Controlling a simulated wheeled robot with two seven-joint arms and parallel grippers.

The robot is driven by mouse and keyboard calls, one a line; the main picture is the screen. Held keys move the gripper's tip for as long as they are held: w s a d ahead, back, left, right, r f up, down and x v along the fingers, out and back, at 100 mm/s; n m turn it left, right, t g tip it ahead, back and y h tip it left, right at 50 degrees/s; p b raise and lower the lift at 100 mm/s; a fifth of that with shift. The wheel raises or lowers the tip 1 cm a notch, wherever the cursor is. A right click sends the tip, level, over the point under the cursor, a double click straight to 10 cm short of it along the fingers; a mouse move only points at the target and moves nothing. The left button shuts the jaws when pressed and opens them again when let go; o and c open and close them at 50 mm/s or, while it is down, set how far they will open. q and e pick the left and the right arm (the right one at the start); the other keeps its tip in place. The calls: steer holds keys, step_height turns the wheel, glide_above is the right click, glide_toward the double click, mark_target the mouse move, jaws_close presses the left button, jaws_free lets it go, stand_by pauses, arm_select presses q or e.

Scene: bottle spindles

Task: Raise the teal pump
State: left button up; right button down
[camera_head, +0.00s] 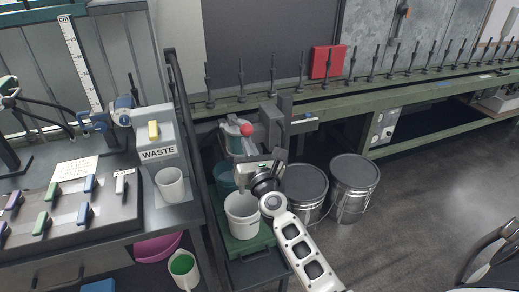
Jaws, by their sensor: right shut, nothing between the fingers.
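A grey-and-teal device (237,143) with a red knob (247,130) stands behind my right gripper; it seems to be the teal pump, but it is small and partly covered. My right gripper (255,168) is just in front of and below it, shut and empty. I cannot tell whether the gripper touches the device. A teal container (224,176) sits just left of the gripper, partly hidden. My left gripper is not in view.
A grey waste unit (157,133) is at left. A green spindle rack (330,95) runs behind.

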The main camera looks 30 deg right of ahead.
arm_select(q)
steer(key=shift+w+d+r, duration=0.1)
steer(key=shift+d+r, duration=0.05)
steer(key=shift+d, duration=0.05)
arm_select(e)
steer(key=shift+r, duration=0.7)
